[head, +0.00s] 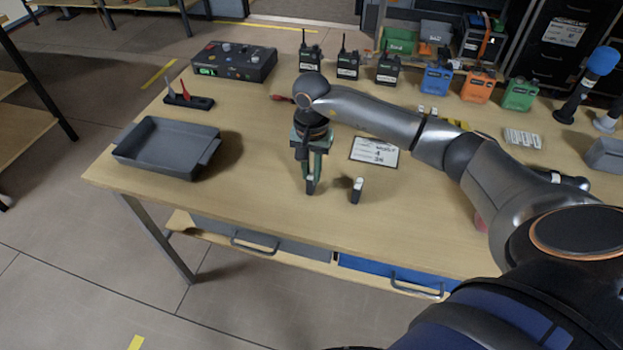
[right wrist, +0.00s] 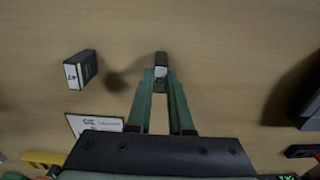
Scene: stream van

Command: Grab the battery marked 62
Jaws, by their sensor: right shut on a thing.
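My right gripper (head: 311,178) points down over the front middle of the table. It is shut on a small dark battery (head: 311,187) with a pale end, which shows between the green fingertips in the right wrist view (right wrist: 161,58). I cannot read the number on this held battery. A second dark battery (head: 356,194) stands upright on the table, just right of the gripper and apart from it. In the right wrist view, that second battery (right wrist: 85,68) has a white label with a number that looks like 47. My left gripper is not in view.
A printed card (head: 374,152) lies behind the standing battery. An empty grey tray (head: 170,146) is at the left. Several radios (head: 348,62) and colored packs (head: 437,79) line the back. The table (head: 235,190) is clear between tray and gripper.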

